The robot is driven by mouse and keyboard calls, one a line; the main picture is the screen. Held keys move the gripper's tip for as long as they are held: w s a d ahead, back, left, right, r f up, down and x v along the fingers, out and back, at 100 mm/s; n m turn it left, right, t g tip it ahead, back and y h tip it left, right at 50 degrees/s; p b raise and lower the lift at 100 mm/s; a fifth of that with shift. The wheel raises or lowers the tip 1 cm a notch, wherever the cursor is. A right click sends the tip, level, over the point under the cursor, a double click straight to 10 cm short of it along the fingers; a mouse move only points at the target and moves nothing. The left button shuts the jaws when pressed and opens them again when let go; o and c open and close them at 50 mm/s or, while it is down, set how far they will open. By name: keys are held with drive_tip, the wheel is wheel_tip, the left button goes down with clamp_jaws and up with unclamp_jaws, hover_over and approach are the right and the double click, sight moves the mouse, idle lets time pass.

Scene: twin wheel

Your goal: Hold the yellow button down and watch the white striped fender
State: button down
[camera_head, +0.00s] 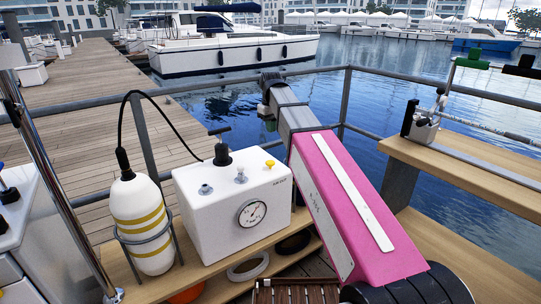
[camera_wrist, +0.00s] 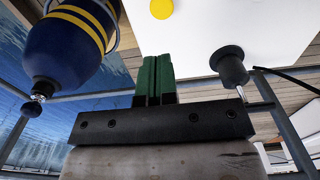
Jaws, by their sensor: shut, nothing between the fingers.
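In the head view the white fender (camera_head: 137,198) with yellow stripes stands upright in a metal ring holder. The yellow button (camera_head: 270,164) is on top of a white box (camera_head: 205,225), near its right end. It also shows in the wrist view (camera_wrist: 161,8), at the top edge. My gripper (camera_wrist: 155,60), with green fingers, is shut and empty. Its fingertips show below the button in the wrist view, apart from it. The white fender is not in the wrist view; a dark blue fender (camera_wrist: 62,48) with yellow stripes is there.
The box carries a round gauge (camera_head: 252,213), small metal fittings and a black knob (camera_wrist: 232,66). A black hose (camera_head: 165,115) arcs from the white fender towards the box. My pink arm passes right of the box. Railings (camera_head: 345,98) stand behind; a bench (camera_head: 470,180) is at right.

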sight(271, 162)
drive_tip(key=shift+w+a+r, duration=0.1)
drive_tip(key=shift+r, duration=0.15)
wheel_tip(271, 162, down, 14)
drive_tip(key=shift+f, duration=0.1)
idle(0.8)
